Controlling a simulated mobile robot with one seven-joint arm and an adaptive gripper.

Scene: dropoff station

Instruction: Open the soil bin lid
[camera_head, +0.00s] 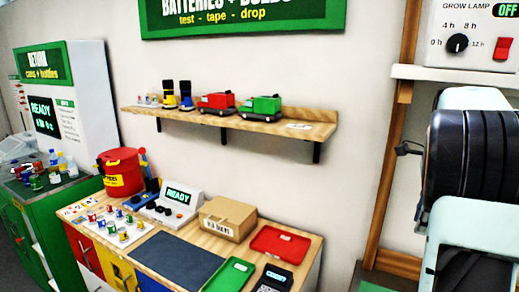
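I cannot make out a soil bin or its lid in this view. My arm's pale blue and black links fill the right edge and hide what lies behind them. I do not see my gripper's fingertips. At the bottom, left of my arm, a wooden frame (384,200) stands with a green surface at its foot, cut off by the picture's edge.
A wooden bench (88,212) carries a red bucket (122,178), a small console (172,206), a cardboard box (228,217), a red tray (280,238) and a green tray (229,274).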

